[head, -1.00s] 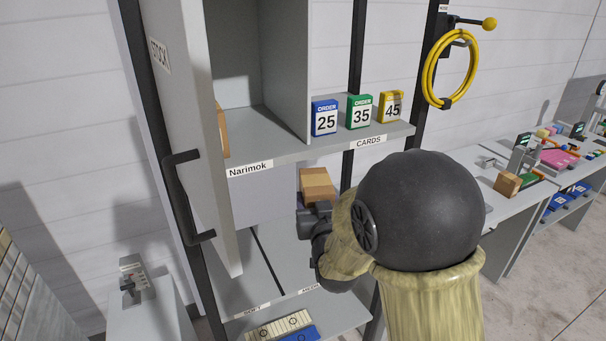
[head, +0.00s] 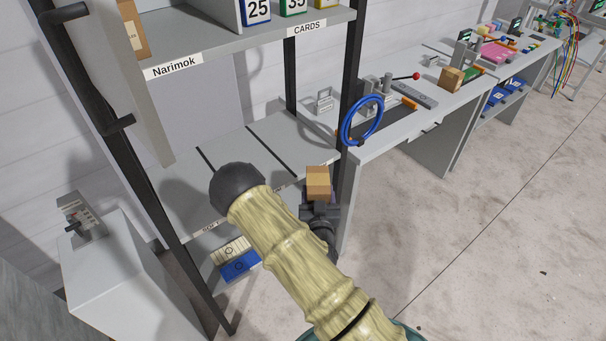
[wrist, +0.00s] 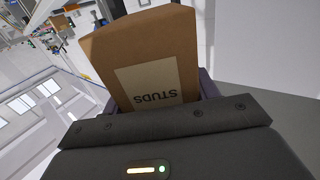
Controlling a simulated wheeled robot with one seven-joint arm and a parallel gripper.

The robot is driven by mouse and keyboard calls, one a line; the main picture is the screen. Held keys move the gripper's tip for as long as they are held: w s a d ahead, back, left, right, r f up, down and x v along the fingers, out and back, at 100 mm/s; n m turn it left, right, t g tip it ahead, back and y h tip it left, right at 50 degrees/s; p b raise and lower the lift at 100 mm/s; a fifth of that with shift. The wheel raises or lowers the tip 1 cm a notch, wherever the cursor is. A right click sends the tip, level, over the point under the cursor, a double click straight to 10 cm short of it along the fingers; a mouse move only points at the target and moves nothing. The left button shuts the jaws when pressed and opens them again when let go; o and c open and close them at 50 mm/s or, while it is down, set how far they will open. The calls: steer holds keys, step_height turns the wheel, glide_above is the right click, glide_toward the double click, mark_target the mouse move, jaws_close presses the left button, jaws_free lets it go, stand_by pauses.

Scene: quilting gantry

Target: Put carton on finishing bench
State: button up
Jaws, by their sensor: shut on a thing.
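A brown carton (head: 318,181) is held in my gripper (head: 319,204), in front of the shelf rack's right post. In the wrist view the carton (wrist: 142,55) fills the space above the jaws, with a pale label reading STUDS upside down. My gripper (wrist: 160,112) is shut on its lower part. A grey bench (head: 378,138) stands right of the rack, and another bench surface continues beyond it. I see no sign that names the finishing bench.
The rack's lower shelf (head: 178,192) is bare with dark dividing strips. A blue hose coil (head: 346,128) hangs at the near bench's end. A clamp with a red knob (head: 416,75) and another carton (head: 451,79) are on the benches. Floor to the right is clear.

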steer(key=s+d+f+b, duration=0.1)
steer(key=d+f+b, duration=0.1)
steer(key=f, duration=0.3)
steer(key=s+d+f+y+b, duration=0.1)
steer(key=s+d+f+b, duration=0.1)
steer(key=f, duration=0.4)
steer(key=shift+s+d+n, duration=0.2)
steer(key=shift+d+n, duration=0.2)
steer(key=shift+d, duration=0.25)
steer(key=shift+s+f, duration=0.1)
